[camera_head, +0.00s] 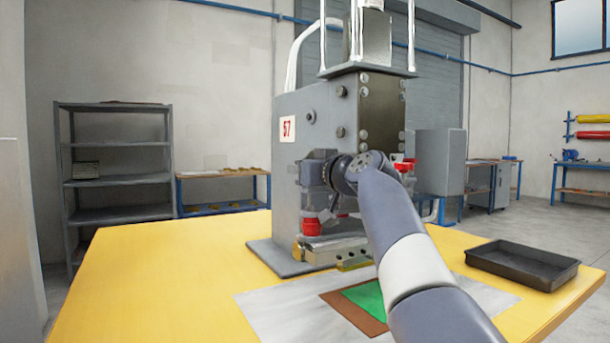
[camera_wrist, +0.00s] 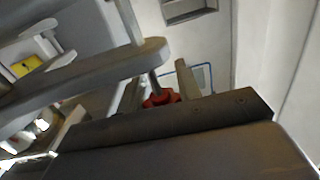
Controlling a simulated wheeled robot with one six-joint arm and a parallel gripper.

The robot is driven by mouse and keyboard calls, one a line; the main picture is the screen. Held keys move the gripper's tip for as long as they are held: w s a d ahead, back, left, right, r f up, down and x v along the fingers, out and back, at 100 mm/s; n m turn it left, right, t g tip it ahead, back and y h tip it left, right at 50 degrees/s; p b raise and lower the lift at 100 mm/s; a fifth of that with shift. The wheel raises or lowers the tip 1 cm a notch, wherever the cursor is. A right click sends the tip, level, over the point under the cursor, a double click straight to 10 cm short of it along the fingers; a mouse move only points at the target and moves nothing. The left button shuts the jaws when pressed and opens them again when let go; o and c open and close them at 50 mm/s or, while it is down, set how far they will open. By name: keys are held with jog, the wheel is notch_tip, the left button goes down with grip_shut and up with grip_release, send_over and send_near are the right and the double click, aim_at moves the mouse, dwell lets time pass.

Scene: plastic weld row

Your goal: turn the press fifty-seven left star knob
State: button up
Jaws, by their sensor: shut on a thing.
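The grey press with the "57" label (camera_head: 287,128) stands on the yellow table. A red star knob (camera_head: 311,228) sits low on the press's left side, under my gripper (camera_head: 314,213). In the wrist view the red knob (camera_wrist: 160,98) shows between my two fingers, at the end of a metal stem. My gripper is shut on this knob, pointing down from above it. The fingertips are small and partly hidden in the head view. More red parts (camera_head: 404,165) show on the press's right side, partly behind my arm.
A black tray (camera_head: 522,268) lies at the table's right. A light sheet with a brown and green mat (camera_head: 365,297) lies in front of the press. The table's left side (camera_head: 165,275) is clear. A grey shelf (camera_head: 118,178) stands behind at left.

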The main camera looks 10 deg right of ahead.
jog(key=shift+s+a+n+g+y, duration=0.1)
jog(key=shift+n+g+y, duration=0.5)
jog(key=shift+n+y, duration=0.5)
jog(key=o, duration=1)
jog(key=shift+r, duration=0.1)
jog(key=shift+c, duration=0.2)
jog(key=shift+s, duration=0.15)
jog(key=v, duration=1)
jog(key=shift+s+d, duration=0.2)
jog(key=shift+d, duration=0.1)
